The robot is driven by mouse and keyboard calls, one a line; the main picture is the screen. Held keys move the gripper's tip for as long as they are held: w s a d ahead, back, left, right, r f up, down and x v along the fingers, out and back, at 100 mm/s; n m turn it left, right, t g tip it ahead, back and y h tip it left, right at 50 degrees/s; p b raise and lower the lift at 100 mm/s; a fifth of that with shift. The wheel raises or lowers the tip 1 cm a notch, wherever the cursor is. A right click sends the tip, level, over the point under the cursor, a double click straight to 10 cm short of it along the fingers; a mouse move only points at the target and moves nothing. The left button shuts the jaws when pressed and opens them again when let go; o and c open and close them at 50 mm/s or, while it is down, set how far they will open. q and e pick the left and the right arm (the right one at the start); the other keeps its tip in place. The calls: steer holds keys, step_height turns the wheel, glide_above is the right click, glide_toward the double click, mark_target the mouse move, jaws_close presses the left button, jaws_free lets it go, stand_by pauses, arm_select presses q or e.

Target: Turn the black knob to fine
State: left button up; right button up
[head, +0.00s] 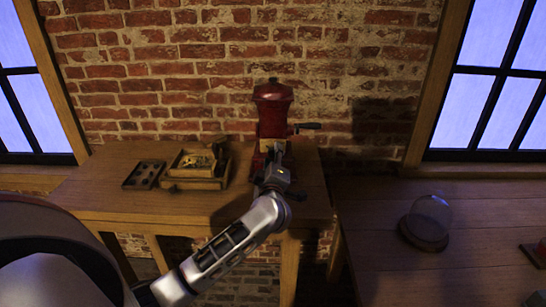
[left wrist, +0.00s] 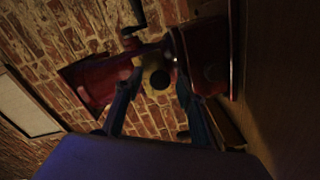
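A red grinder-like machine (head: 272,108) stands on the wooden table against the brick wall. It also shows tilted in the left wrist view (left wrist: 203,50). A round black knob (left wrist: 160,80) sits on a yellow plate (left wrist: 152,64) on its front. My left gripper (head: 274,158) is in front of the machine and hides its lower front in the head view. In the left wrist view its two fingers (left wrist: 157,68) are spread, one on each side of the knob, with gaps visible. The knob's setting and any fine marking cannot be read. My right gripper is not in view.
A crank handle (head: 308,126) sticks out to the machine's right. A wooden box (head: 195,170) and a dark tray with holes (head: 144,175) lie to its left. A glass dome on a dark base (head: 428,226) stands on the right table (head: 470,270).

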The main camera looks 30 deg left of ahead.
arm_select(q)
steer(key=v, duration=1.1)
steer(key=shift+s, duration=0.25)
